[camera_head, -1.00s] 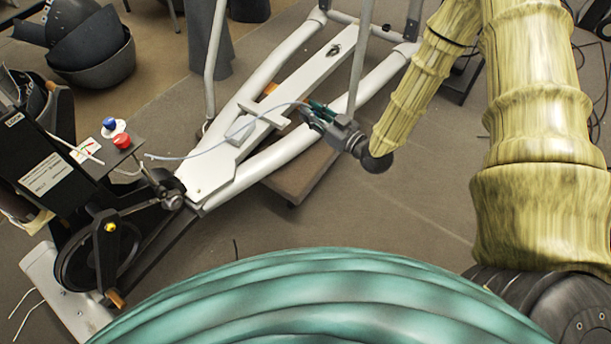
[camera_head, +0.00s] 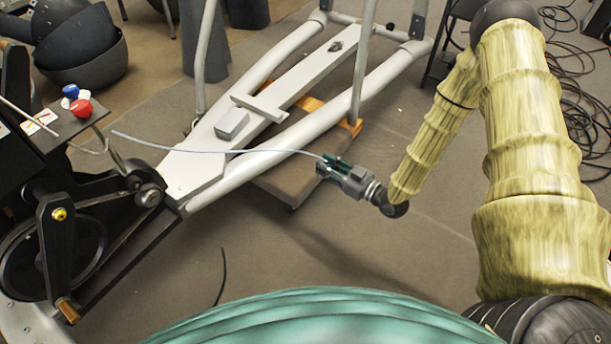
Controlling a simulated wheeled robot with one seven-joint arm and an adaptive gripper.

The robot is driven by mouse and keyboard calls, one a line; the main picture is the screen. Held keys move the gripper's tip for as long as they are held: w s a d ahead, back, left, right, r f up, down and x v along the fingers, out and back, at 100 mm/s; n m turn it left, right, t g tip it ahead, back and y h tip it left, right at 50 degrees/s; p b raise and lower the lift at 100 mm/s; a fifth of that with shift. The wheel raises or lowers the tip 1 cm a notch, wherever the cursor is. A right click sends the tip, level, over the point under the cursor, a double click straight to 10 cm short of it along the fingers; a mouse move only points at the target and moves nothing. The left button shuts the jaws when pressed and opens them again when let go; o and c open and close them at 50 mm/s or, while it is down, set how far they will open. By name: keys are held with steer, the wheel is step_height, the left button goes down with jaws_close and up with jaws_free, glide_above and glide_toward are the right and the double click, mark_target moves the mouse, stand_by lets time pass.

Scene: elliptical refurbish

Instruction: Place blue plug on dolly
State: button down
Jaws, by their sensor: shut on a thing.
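My gripper (camera_head: 328,168) is at mid-picture, just right of the dolly's near right edge as seen from above. It is shut on the end of a thin pale blue cable (camera_head: 220,151). The cable stretches left across the white frame, and its far end hangs free near the black machine. A plug at the held end is hidden or too small to tell. A blue knob-like piece (camera_head: 70,91) sits beside a red one on the machine. The dolly (camera_head: 285,187) is a low brown platform with orange corners under the white frame.
The white frame (camera_head: 195,167) covers much of the dolly, with a small grey box (camera_head: 231,124) on it. A red knob (camera_head: 82,108) tops the black machine at left. Black cables (camera_head: 575,110) lie on the floor at right. The near middle floor is mostly clear.

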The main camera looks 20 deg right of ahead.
step_height(320, 180, down, 6)
steer(key=b, duration=0.3)
steer(key=w+b, duration=0.2)
steer(key=w, duration=0.2)
steer(key=w+a+f+b, duration=0.1)
steer(key=w+b, duration=0.1)
steer(key=w, duration=0.3)
steer(key=w+a+b, duration=0.1)
steer(key=w+b, duration=0.2)
steer(key=w, duration=0.2)
steer(key=shift+w+a+f, duration=0.1)
steer(key=shift+w+f, duration=0.05)
steer(key=shift+f, duration=0.15)
step_height(320, 180, down, 3)
steer(key=b, duration=0.3)
steer(key=shift+w+f, duration=0.15)
steer(key=shift+f, duration=0.05)
steer(key=shift+f, duration=0.1)
steer(key=c, duration=1.2)
jaws_free()
steer(key=shift+c, duration=0.2)
